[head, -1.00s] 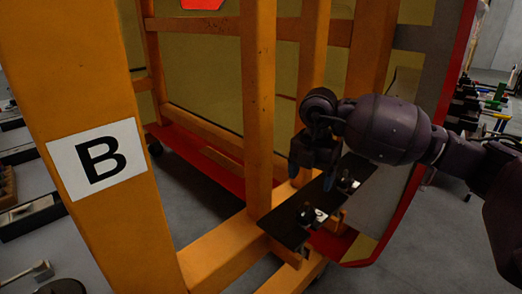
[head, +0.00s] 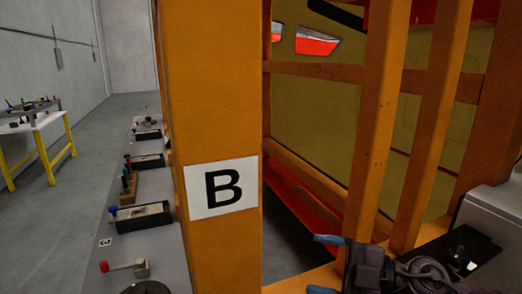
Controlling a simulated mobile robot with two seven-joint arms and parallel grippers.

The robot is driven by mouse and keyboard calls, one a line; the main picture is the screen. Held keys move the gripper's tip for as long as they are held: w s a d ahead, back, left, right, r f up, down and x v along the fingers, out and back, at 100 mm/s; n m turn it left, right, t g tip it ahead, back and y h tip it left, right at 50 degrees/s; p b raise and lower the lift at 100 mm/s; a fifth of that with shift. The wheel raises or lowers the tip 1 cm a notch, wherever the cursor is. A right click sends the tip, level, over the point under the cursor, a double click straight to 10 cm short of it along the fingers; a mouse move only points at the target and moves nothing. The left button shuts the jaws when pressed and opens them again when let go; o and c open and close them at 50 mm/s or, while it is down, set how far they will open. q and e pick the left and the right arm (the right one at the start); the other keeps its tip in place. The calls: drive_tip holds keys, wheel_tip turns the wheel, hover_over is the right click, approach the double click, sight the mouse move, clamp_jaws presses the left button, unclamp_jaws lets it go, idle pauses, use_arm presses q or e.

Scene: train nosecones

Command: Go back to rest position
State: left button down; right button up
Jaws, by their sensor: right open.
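My right gripper (head: 321,264) shows at the bottom right of the head view, its two blue-tipped fingers spread apart and pointing left. Nothing shows between them. Its dark wrist is cut off by the lower edge of the picture. It is in front of the orange frame (head: 215,90), to the right of the post with the white "B" label (head: 222,187). My left gripper is not in the picture.
A black plate (head: 485,262) with small parts lies right of my right gripper. A long grey bench (head: 150,240) with several tools runs along the left of the post. A white table (head: 35,125) with yellow legs stands far left. Grey floor (head: 85,160) lies between them.

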drive_tip(key=d+f+m+t+h, duration=0.4)
drive_tip(key=d+m+t+h, duration=0.2)
drive_tip(key=d+m+h, duration=0.45)
drive_tip(key=d+f+m+t+h, duration=0.5)
drive_tip(key=m+t+h, duration=0.25)
drive_tip(key=m, duration=0.55)
drive_tip(key=s+d+f+m+g, duration=0.1)
drive_tip(key=s+f+g, duration=0.65)
drive_tip(key=s, duration=0.35)
drive_tip(key=s+d+f+m+g, duration=0.1)
drive_tip(key=s+f+g, duration=0.65)
drive_tip(key=s, duration=0.35)
drive_tip(key=w+f+t, duration=0.8)
drive_tip(key=f, duration=0.2)
drive_tip(key=shift+a+n+t, duration=0.25)
drive_tip(key=shift+n+t, duration=0.1)
drive_tip(key=shift+f, duration=0.1)
